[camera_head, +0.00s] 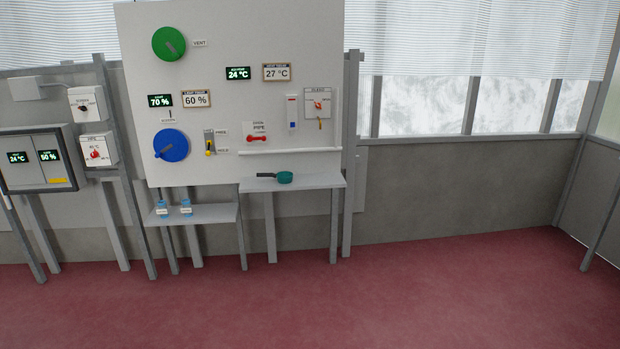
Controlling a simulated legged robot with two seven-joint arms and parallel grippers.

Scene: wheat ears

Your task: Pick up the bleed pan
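A small teal pan (285,177), which looks like the bleed pan, sits on a grey shelf (318,183) below the white control panel. Its dark handle (266,175) points left. The pan is some distance ahead of me, a little left of the picture's middle. Neither of my grippers shows in the head view.
The white panel (225,120) carries a green knob (168,43), a blue knob (170,145), displays and switches. Grey posts and shelf legs stand below. The red floor (400,300) in front is clear.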

